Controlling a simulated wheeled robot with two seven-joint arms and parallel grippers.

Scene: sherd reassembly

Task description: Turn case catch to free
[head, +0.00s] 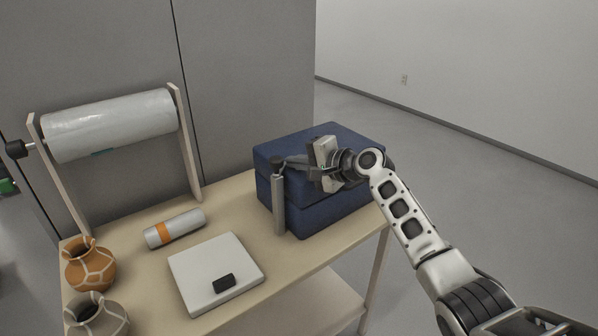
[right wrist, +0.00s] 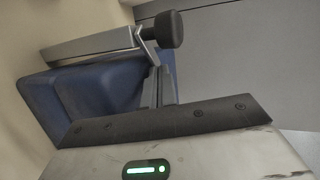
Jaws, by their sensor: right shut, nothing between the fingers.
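The blue case (head: 335,207) stands closed at the right end of the table. Its catch is a grey metal bar (head: 280,207) with a dark knob on top, upright at the case's front left. In the right wrist view the catch (right wrist: 95,45) shows as a metal bar with a black knob. My right gripper (head: 291,164) is shut and empty, its fingertips close to the knob end of the catch. In the right wrist view the fingers (right wrist: 160,84) point at the bar near the knob; I cannot tell whether they touch. My left gripper is not in view.
A white scale-like plate (head: 205,270) with a small black block (head: 224,283) lies front centre. A grey cylinder with an orange band (head: 174,229) lies behind it. Two pots (head: 91,267) with pale seams stand left. A film roll (head: 110,125) hangs at the back.

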